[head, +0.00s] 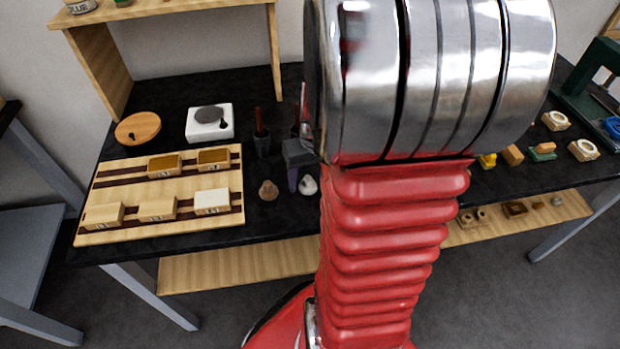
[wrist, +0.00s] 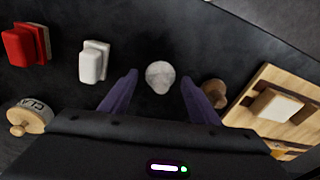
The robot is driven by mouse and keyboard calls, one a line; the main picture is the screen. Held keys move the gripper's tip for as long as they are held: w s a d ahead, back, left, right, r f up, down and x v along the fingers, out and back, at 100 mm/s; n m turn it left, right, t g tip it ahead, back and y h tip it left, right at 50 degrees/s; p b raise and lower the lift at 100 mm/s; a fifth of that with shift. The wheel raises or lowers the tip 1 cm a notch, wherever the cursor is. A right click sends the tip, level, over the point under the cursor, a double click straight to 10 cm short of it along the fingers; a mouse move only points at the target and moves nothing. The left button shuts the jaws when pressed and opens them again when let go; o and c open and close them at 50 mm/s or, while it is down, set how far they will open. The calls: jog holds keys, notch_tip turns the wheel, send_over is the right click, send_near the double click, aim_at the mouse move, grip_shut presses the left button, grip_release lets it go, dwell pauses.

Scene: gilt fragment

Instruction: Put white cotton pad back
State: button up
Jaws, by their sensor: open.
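A small white, rounded piece that looks like the cotton pad (wrist: 160,78) lies on the black bench top. It also shows in the head view (head: 309,186), just left of my red arm. My gripper (wrist: 159,84) is open, with its purple fingers on either side of the white piece in the wrist view. Whether the fingers touch it or hover above cannot be told. In the head view my gripper (head: 296,172) is partly hidden behind my arm. A wooden tray (head: 160,187) at the left holds several small boxes, one with a white top (head: 212,201).
A brown rounded piece (wrist: 213,92) sits close to the right finger; it also shows in the head view (head: 268,190). A white block (wrist: 94,62) and a red block (wrist: 25,47) lie to the left. A dark cup (head: 262,142) stands behind.

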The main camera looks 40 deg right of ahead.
notch_tip(320, 180, up, 12)
jog(key=s, duration=0.1)
jog(key=shift+s+f, duration=0.15)
jog(key=shift+s, duration=0.2)
dwell(0.5)
jog(key=s+a+r+n+t, duration=0.1)
jog(key=a+r+n+t, duration=0.1)
jog(key=a, duration=0.9)
jog(key=s+a+r+n+t, duration=0.1)
jog(key=a+r, duration=0.3)
jog(key=a, duration=0.8)
jog(key=shift+r+n+t, duration=0.2)
jog(key=shift+n+t, duration=0.3)
jog(key=shift+n, duration=0.4)
jog(key=shift+d, duration=0.1)
jog(key=shift+c, duration=0.3)
